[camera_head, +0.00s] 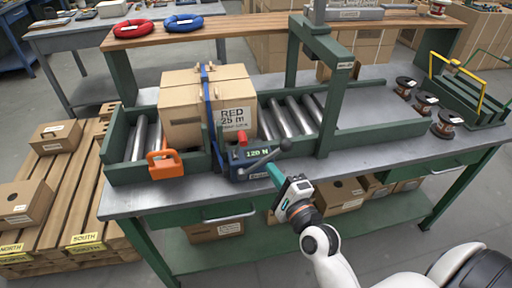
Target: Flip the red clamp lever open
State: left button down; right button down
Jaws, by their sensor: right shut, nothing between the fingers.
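A blue strap (208,100) runs over the cardboard box (180,105) marked RED 25 m. At its lower end, on the bench front, is a dark blue tensioner (240,172) with a green display that reads 120 N. A small red part (241,138), which looks like the red clamp lever, sticks up at the tensioner's top. A grey crank arm with a dark ball end (286,145) reaches right from the tensioner. My right gripper (274,176), with teal fingers, is shut and empty at the tensioner's lower right, below the ball end. My left gripper is not in view.
An orange handle (165,163) stands left of the tensioner. The roller conveyor's green frame (355,136) and upright post lie to the right. Copper spools (447,122) stand on the bench (390,160) at far right. A wooden pallet (70,190) holds boxes at left.

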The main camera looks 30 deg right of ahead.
aim_at(239, 147)
jog(key=w, duration=0.3)
jog(key=w+p, duration=0.1)
jog(key=w, duration=0.6)
jog(key=shift+r, duration=0.25)
